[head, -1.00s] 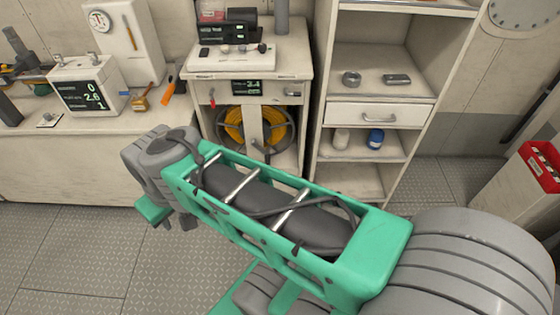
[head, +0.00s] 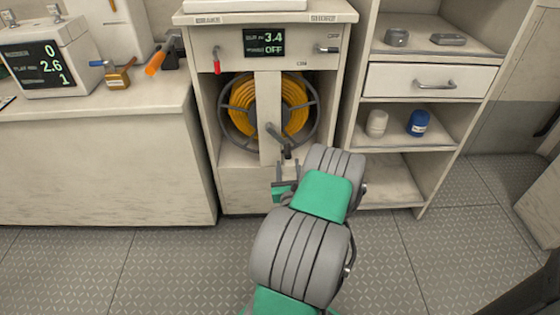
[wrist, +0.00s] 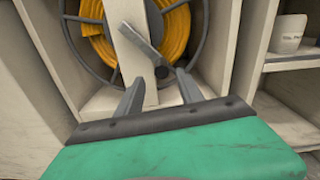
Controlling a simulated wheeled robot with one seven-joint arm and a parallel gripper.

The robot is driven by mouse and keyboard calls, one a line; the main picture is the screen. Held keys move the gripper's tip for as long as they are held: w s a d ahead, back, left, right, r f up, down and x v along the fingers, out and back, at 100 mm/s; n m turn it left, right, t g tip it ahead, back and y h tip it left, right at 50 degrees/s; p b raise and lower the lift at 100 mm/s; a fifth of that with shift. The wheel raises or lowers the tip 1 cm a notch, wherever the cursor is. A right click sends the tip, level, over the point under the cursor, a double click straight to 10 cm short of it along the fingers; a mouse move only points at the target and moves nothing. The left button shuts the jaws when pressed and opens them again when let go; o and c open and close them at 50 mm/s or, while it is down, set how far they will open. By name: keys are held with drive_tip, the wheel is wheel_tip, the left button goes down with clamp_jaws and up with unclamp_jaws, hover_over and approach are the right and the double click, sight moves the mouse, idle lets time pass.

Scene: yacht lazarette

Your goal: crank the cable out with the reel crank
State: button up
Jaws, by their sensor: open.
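The cable reel (head: 226,125) sits in the cabinet opening, wound with yellow cable (head: 296,97). A pale upright post stands in front of it and carries the grey reel crank (head: 275,133). In the wrist view the crank arm (wrist: 141,47) slants down to the right and ends in a dark round grip (wrist: 161,72). My gripper (head: 287,166) is low in front of the reel. In the wrist view its two fingers (wrist: 158,86) are apart, with the grip just beyond and between their tips. I cannot tell whether they touch it.
Above the reel are a display (head: 264,42) reading 3.4 and OFF, a red lever (head: 216,62) and a switch at the right. A shelf unit (head: 365,125) with a drawer stands close on the right, a workbench (head: 100,115) on the left. The floor in front is clear.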

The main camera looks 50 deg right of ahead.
sight(288, 151)
drive_tip(key=p+x, duration=0.1)
drive_tip(key=x, duration=0.2)
drive_tip(key=p+x, duration=0.1)
drive_tip(key=x, duration=0.3)
drive_tip(key=shift+s+r, duration=0.15)
drive_tip(key=shift+r, duration=0.05)
drive_tip(key=shift+w+d+f, duration=0.1)
drive_tip(key=shift+w+d, duration=0.2)
drive_tip(key=shift+d, duration=0.15)
drive_tip(key=shift+c, duration=0.4)
clamp_jaws()
idle(0.4)
